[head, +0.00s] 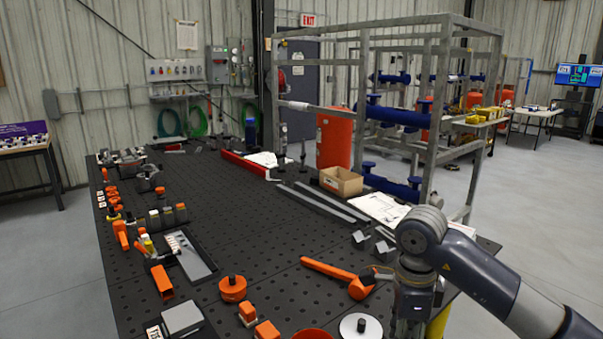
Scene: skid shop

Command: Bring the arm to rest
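My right arm (483,275) comes in from the right edge over the near right corner of the dark perforated table (250,205). Its wrist bends downward, and my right gripper (408,315) hangs at the bottom edge of the head view. Its fingertips are cut off or hidden, so I cannot tell whether it is open or shut. An orange long-handled tool (335,271) lies on the table just left of the gripper; I cannot tell whether they touch. My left arm and gripper are not in view.
An orange knobbed disc (232,289), a white disc (361,328) and orange blocks (267,330) stand along the near edge. A grey tray (191,257) lies left, a cardboard box (342,181) farther back. A grey pipe frame (444,110) rises behind. The table's middle is mostly clear.

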